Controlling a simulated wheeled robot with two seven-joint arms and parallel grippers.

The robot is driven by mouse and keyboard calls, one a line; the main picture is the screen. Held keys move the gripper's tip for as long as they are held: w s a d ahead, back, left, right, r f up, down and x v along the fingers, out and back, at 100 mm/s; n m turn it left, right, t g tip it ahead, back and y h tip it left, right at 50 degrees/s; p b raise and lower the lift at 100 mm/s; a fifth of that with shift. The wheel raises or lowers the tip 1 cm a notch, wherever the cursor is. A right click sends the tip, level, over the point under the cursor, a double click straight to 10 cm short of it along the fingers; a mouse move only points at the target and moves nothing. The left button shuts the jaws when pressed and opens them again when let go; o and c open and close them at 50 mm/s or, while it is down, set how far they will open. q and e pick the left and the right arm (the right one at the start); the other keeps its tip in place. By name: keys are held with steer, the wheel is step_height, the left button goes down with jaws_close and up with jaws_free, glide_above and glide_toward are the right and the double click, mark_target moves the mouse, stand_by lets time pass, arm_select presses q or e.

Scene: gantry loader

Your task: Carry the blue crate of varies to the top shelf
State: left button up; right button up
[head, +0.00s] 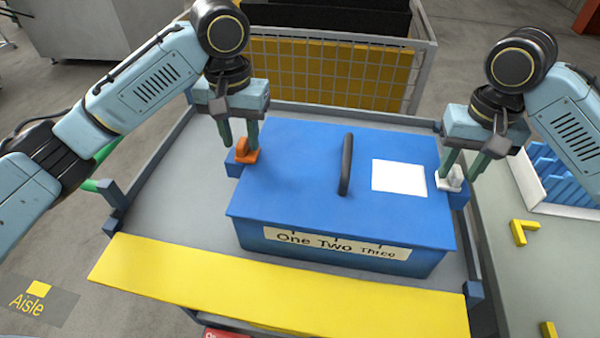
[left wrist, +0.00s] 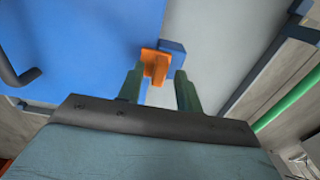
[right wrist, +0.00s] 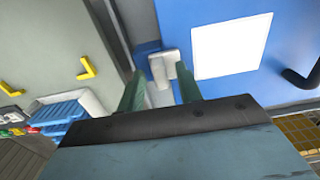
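The blue crate (head: 300,190) sits on a grey cart deck, with a "One Two Three" label (head: 335,243) on its front, a black handle (head: 346,165) and a white card (head: 399,177) on top. An orange grip (head: 246,152) is on its left side and a white grip (head: 450,180) on its right. My left gripper (head: 239,143) is open just above the orange grip, which shows ahead between its fingers in the left wrist view (left wrist: 155,65). My right gripper (head: 460,170) is open at the white grip, which shows between its fingertips in the right wrist view (right wrist: 163,68). The crate's contents are hidden.
A yellow strip (head: 280,295) runs along the deck's near edge. A mesh cage with yellow panels (head: 330,70) stands behind. To the right, a grey surface (head: 525,275) carries yellow corner marks (head: 520,233) and a white tray (head: 560,205) with blue items. No shelf is clearly identifiable.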

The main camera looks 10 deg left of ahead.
arm_select(q)
step_height(320, 180, up, 11)
steer(key=shift+r, duration=0.2)
arm_select(e)
step_height(320, 180, up, 12)
stand_by(0.7)
stand_by(0.3)
